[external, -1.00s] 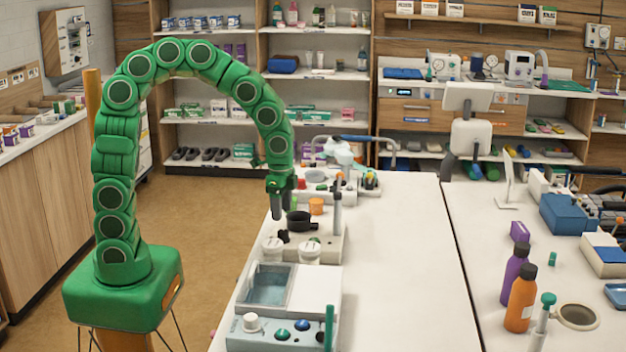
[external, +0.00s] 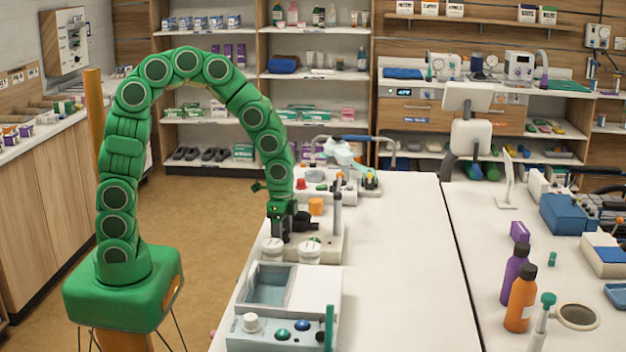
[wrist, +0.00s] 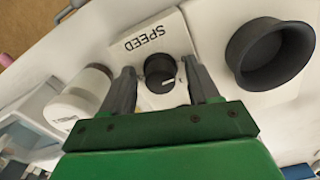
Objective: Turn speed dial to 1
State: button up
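The speed dial is a small dark round knob (wrist: 161,72) with a light pointer line, on a white panel marked SPEED upside down in the wrist view. The pointer faces roughly right and slightly down in that view. My gripper (wrist: 164,78) is open, with one finger on each side of the knob and a small gap on both sides. In the external view my gripper (external: 281,236) is low over the white device (external: 330,243), and the knob is mostly hidden behind the fingers.
A dark round cup (wrist: 270,55) stands close to the right of the dial in the wrist view. A white-lidded jar (wrist: 80,100) stands close on the left. An orange-lidded item (external: 316,206) is behind the gripper.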

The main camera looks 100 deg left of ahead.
jog(key=c, duration=1)
jog(key=shift+m, duration=0.3)
jog(key=m, duration=0.5)
jog(key=shift+m, duration=0.3)
jog(key=m, duration=0.5)
jog(key=shift+a, duration=0.15)
jog(key=shift+m, duration=0.4)
jog(key=o, duration=1)
jog(key=shift+w, duration=0.1)
